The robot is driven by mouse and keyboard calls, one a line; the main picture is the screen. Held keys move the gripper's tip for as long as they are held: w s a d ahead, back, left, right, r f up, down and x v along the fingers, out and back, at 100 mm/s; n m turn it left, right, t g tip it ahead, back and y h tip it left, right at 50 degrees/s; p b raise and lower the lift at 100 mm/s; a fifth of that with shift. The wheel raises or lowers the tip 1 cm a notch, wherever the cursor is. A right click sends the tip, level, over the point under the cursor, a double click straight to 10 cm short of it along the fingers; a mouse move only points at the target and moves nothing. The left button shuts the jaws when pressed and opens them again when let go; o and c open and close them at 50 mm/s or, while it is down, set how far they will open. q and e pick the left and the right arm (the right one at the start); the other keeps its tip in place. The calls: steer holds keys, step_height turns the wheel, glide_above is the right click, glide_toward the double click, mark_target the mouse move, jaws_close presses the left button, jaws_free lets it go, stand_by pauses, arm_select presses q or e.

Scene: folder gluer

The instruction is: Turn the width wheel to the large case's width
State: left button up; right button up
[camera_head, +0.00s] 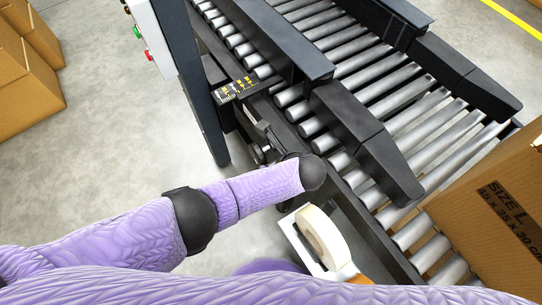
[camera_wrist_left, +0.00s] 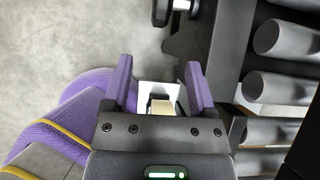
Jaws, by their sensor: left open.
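The large case (camera_head: 480,210) is a brown box at the right of the head view, marked "SIZE L" and apparently 46 x 35 x 30 cm. A yellow-marked black scale (camera_head: 237,88) sits on the machine's near side. A dark round part with a pale hub, possibly the width wheel (camera_wrist_left: 162,11), shows at the top of the left wrist view, ahead of my fingers. My left gripper (camera_wrist_left: 158,72) is open, with nothing held between its purple fingers. In the head view its fingers cannot be made out beyond the black wrist. My right gripper is out of view.
Metal rollers (camera_head: 402,236) and dark guide rails (camera_head: 365,135) lie to the right of my left arm. A white tape holder with a roll (camera_head: 322,237) is below my wrist. A control box with buttons (camera_head: 143,35) and brown boxes (camera_head: 30,75) stand at upper left. Floor there is clear.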

mark_target(257, 147)
arm_select(q)
steer(key=shift+f, duration=0.1)
